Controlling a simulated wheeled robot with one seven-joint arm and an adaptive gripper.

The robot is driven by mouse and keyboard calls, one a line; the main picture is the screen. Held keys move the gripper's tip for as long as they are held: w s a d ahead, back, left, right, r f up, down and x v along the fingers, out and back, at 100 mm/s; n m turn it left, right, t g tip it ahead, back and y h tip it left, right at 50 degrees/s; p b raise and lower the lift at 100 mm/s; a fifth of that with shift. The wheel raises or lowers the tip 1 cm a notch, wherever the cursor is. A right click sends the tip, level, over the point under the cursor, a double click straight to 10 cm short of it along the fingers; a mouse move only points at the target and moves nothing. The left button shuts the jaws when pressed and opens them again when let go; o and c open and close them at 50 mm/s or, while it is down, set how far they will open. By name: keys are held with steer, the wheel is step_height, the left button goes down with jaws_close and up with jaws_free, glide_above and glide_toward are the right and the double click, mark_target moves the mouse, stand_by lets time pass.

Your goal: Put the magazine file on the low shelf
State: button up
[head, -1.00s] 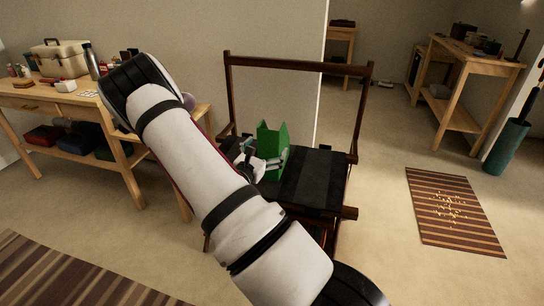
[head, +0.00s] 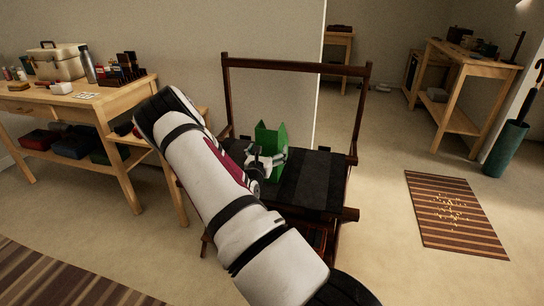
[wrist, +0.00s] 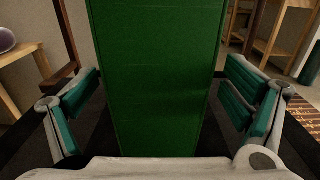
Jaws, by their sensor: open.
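The green magazine file (head: 271,140) stands upright on the dark top of a low brown rack with a tall frame (head: 315,185). In the wrist view the file (wrist: 155,75) fills the middle, between my open fingers, with a gap on each side. My gripper (head: 265,162) is at the file's near side in the head view; it also shows in the wrist view (wrist: 157,108). My arm hides part of the rack's left side. Which surface is the low shelf, I cannot tell for sure; a workbench at left has a lower shelf (head: 50,155) with folded dark cloth-like items.
The workbench (head: 110,105) carries a toolbox (head: 57,62), a flask (head: 88,66) and small items. Another wooden table (head: 470,60) stands at the back right, near a teal umbrella stand (head: 505,148). A striped mat (head: 455,215) lies on open floor at right.

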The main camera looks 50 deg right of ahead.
steer(key=b+x, duration=0.1)
steer(key=x, duration=0.2)
steer(key=shift+w+d+f+b, duration=0.15)
steer(key=shift+w+d+b, duration=0.05)
steer(key=shift+d+b, duration=0.15)
steer(key=shift+w+d, duration=0.25)
steer(key=shift+d, duration=0.25)
steer(key=shift+c, duration=0.5)
steer(key=c, duration=1.7)
steer(key=shift+c, duration=0.7)
steer(key=shift+r, duration=0.25)
